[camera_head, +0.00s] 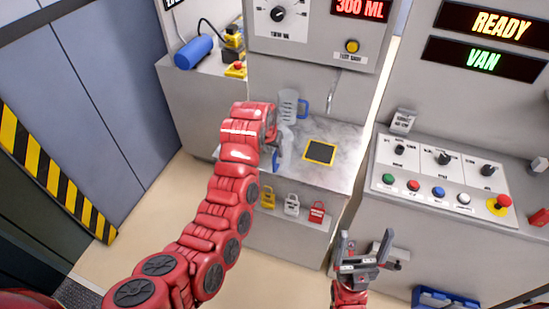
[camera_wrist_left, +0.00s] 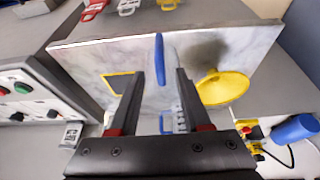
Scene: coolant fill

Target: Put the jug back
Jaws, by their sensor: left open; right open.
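A clear jug with a blue handle (camera_head: 288,104) stands on the marble-topped counter near its back, just beyond my left gripper; markings show in the left wrist view (camera_wrist_left: 181,120). A second blue handle (camera_wrist_left: 160,60) lies between the open fingers of my left gripper (camera_wrist_left: 164,72), not clamped. It shows partly beside the gripper in the head view (camera_head: 275,160); the clear body it belongs to is hard to make out. A black pad with a yellow border (camera_head: 319,152) on the counter is empty. My right gripper (camera_head: 367,240) is open and empty, in front of the counter.
A yellow funnel (camera_wrist_left: 222,88) is beside my left fingers, hidden in the head view. Several coloured padlocks (camera_head: 291,205) hang on the counter's front. A button panel (camera_head: 440,180) stands at right. A blue cylinder (camera_head: 193,52) is at back left. Floor in front is clear.

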